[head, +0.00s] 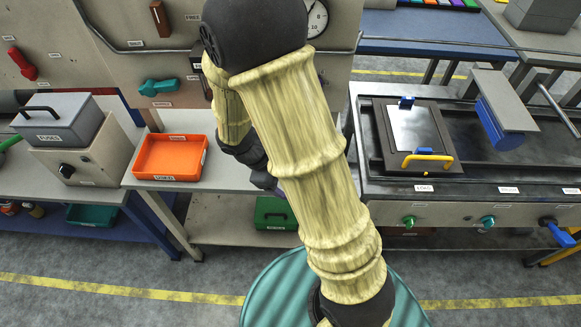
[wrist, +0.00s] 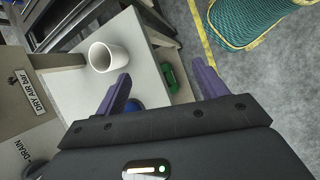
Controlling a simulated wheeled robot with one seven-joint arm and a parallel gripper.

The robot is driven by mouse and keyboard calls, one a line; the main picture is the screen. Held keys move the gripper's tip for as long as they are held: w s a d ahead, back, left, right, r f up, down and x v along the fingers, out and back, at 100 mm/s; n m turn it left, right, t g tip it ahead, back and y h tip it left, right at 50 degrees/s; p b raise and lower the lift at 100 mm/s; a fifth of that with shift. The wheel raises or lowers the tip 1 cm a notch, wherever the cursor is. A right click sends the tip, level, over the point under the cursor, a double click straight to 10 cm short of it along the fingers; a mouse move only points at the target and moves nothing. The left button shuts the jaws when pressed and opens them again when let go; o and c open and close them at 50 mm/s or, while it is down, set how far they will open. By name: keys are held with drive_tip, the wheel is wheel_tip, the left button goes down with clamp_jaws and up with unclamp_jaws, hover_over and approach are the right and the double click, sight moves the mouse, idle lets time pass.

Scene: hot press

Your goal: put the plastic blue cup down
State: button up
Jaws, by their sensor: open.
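My gripper (wrist: 161,70) is open in the wrist view, its two purple fingers wide apart with nothing held between them. A blue rounded thing (wrist: 135,103) shows just beside the left finger, over the pale tabletop. It may be the plastic blue cup, but the finger and the gripper body hide most of it. A white cup (wrist: 101,57) stands on the same tabletop (wrist: 148,72), beyond the left finger. In the head view my arm covers most of the gripper and the tabletop near it, and no cup shows there.
An orange tray (head: 171,157) sits on the bench left of my arm, beside a grey box (head: 55,124) with a handle. The hot press (head: 408,182) with its yellow handle (head: 427,158) stands to the right. A green crate (head: 274,214) is on the lower shelf.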

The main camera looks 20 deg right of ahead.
drive_tip(key=s+r+m+t+y, duration=0.3)
drive_tip(key=s+r+m+y, duration=0.1)
drive_tip(key=r+m, duration=0.4)
drive_tip(key=m+y, duration=0.1)
drive_tip(key=m, duration=0.1)
drive_tip(key=shift+d+r+m+y, duration=0.15)
drive_tip(key=shift+r+m+y, duration=0.15)
drive_tip(key=shift+m, duration=0.1)
drive_tip(key=shift+d, duration=0.1)
idle(0.6)
